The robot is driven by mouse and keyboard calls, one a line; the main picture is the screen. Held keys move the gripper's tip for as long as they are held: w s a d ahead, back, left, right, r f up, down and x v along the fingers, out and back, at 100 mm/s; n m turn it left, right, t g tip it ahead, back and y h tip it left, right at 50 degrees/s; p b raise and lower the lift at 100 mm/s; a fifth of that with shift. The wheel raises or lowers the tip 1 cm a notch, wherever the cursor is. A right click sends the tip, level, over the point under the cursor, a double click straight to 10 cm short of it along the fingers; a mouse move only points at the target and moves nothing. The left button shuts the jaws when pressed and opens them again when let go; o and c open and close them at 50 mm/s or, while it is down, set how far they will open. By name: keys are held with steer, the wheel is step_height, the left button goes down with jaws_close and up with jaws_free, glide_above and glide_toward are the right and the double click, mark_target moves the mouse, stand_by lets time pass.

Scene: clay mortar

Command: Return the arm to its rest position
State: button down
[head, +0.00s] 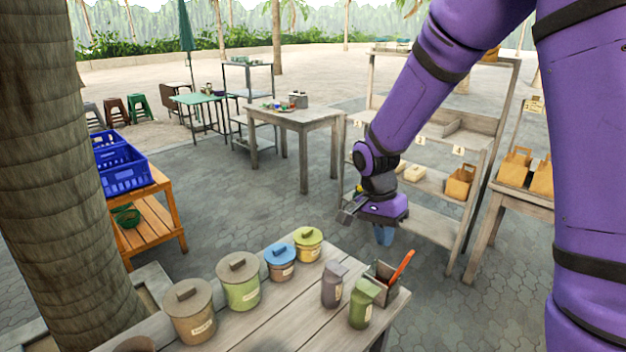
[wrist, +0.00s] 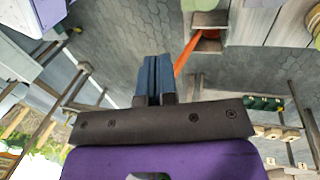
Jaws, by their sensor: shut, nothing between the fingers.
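My purple arm reaches in from the upper right in the head view. My gripper (head: 384,235) points down in front of the shelf rack, just beyond the far right corner of the wooden table (head: 272,318). In the wrist view the two blue fingers of my gripper (wrist: 152,62) are pressed together with nothing between them. In the head view the gripper hangs apart from the table and the shelf.
The table bears lidded pots, such as a yellow one (head: 308,243), two small bags, and a box (head: 384,283) with an orange-handled tool. A shelf rack (head: 480,180) stands behind my gripper. Blue crates (head: 122,165) are at left. Open paving lies in the middle.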

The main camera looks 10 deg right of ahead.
steer(key=s+d+r+n+t+y, duration=0.1)
steer(key=s+d+r+n+t, duration=0.1)
steer(key=s+r, duration=0.35)
steer(key=s+d+r+n+t, duration=0.1)
steer(key=s+r+n, duration=0.2)
steer(key=r, duration=0.6)
steer(key=s+d+r+n+t, duration=0.2)
steer(key=s+r+n+t, duration=0.2)
steer(key=s+r, duration=0.4)
steer(key=shift+s+n+y, duration=0.3)
steer(key=shift+s+n, duration=0.6)
steer(key=shift+s, duration=1.55)
